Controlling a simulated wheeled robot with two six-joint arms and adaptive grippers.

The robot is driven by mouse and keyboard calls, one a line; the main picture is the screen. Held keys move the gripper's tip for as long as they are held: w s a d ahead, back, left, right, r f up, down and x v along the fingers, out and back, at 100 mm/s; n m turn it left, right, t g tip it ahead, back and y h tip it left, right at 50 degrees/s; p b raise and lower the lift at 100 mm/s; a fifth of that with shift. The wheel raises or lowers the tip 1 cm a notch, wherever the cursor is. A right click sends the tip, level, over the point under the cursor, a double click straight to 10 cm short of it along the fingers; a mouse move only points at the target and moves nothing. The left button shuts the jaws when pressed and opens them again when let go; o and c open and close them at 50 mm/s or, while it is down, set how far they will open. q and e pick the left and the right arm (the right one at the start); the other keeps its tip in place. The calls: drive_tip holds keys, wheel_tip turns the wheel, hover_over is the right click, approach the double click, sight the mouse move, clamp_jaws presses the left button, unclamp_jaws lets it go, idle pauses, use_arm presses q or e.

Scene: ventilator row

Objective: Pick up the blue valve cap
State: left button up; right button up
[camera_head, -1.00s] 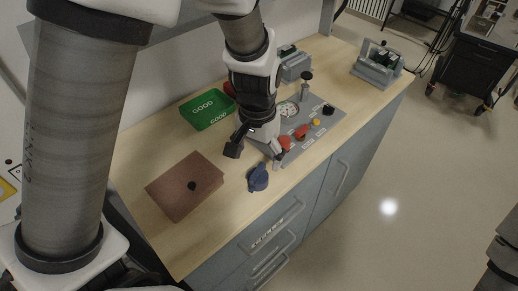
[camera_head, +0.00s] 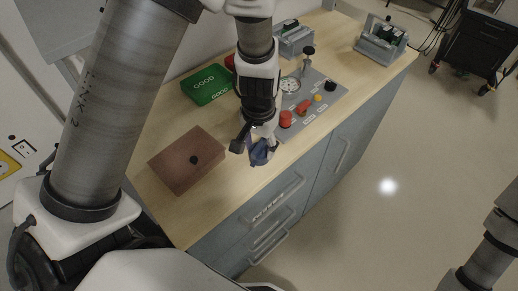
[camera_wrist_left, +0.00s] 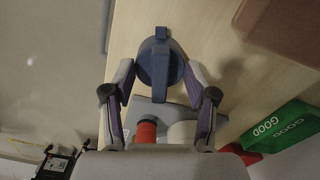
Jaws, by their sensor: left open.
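The blue valve cap (camera_head: 262,156) lies on the wooden counter near its front edge. In the left wrist view the cap (camera_wrist_left: 158,58) is round, with a raised bar across it. My left gripper (camera_head: 258,147) is down over the cap, partly hiding it in the head view. In the left wrist view its open fingers (camera_wrist_left: 159,73) stand on either side of the cap, very close to it. I cannot tell whether they touch it. My right gripper is out of view.
A grey panel (camera_head: 318,108) with red, yellow and black pieces lies to the right. Grey racks (camera_head: 381,43) stand at the back.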

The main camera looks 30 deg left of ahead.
use_arm(q)
drive_tip(key=shift+s, duration=0.15)
drive_tip(key=c, duration=0.6)
drive_tip(key=shift+f, duration=0.1)
clamp_jaws()
